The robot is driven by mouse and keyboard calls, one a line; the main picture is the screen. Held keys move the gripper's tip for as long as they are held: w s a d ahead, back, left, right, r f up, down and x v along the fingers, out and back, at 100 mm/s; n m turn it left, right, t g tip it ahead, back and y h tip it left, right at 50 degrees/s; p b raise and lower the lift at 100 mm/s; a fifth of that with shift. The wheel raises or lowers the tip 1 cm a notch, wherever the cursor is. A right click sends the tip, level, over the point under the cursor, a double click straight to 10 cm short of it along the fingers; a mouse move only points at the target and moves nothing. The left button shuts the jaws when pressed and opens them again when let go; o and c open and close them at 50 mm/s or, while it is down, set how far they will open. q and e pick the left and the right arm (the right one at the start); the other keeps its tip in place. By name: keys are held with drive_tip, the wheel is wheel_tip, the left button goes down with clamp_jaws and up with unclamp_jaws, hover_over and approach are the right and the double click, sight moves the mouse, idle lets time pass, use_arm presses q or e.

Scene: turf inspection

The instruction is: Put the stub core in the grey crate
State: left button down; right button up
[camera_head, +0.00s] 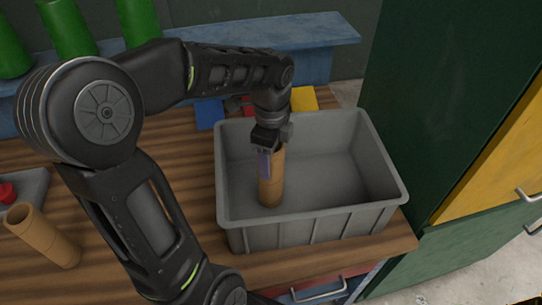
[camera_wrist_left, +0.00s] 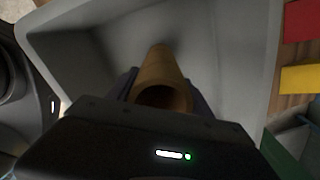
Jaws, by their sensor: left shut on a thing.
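The stub core, a short brown tube (camera_head: 271,189), is upright inside the grey crate (camera_head: 340,222), in its left part. My left gripper (camera_head: 268,150) points down into the crate and is shut on the tube's upper part. In the left wrist view the tube (camera_wrist_left: 163,70) shows between the fingers, with the grey crate wall (camera_wrist_left: 240,60) around it. Whether the tube's lower end touches the crate floor I cannot tell. My right gripper is not in view.
Another brown tube (camera_head: 43,237) lies tilted at the left on the wooden table (camera_head: 120,262), near a red object (camera_head: 7,192). Green cylinders (camera_head: 68,28) stand at the back left. A green and yellow cabinet (camera_head: 460,110) stands close on the right. The crate's right part is empty.

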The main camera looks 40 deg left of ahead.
use_arm(q)
drive_tip(key=shift+f, duration=0.15)
drive_tip(key=shift+c, duration=2.1)
unclamp_jaws()
wheel_tip(320, 180, up, 12)
drive_tip(key=shift+r+p, duration=0.25)
drive_tip(key=shift+p, duration=0.2)
